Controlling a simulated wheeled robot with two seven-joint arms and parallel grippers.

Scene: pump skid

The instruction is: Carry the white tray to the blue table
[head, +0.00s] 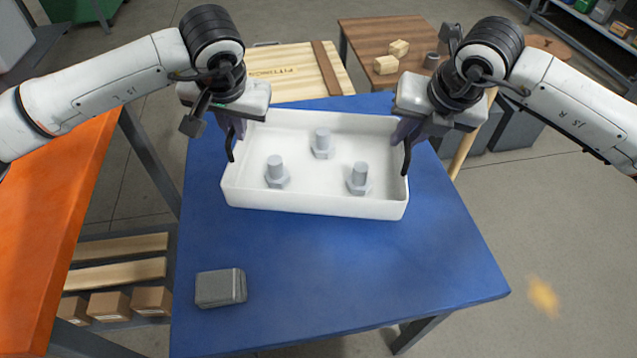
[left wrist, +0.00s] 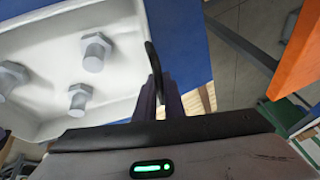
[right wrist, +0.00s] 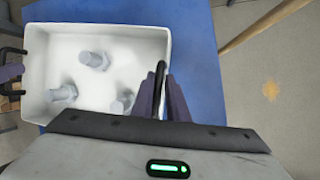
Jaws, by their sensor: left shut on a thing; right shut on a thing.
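The white tray (head: 310,202) is over the far half of the blue table (head: 350,270); I cannot tell whether it rests on the top or hangs just above it. Three grey bolts stand head-down in it, one of them at the front right (head: 359,179). My left gripper (head: 232,142) is shut on the tray's left wall, and my right gripper (head: 407,145) is shut on its right wall. The tray also shows in the left wrist view (left wrist: 120,107) and the right wrist view (right wrist: 100,32). The fingertips are partly hidden by the walls.
A grey box (head: 221,288) sits on the blue table's near left. An orange table (head: 50,240) stands to the left. Behind are a wooden crate (head: 290,70) and a brown table (head: 375,35) with wooden blocks. The blue table's near right is clear.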

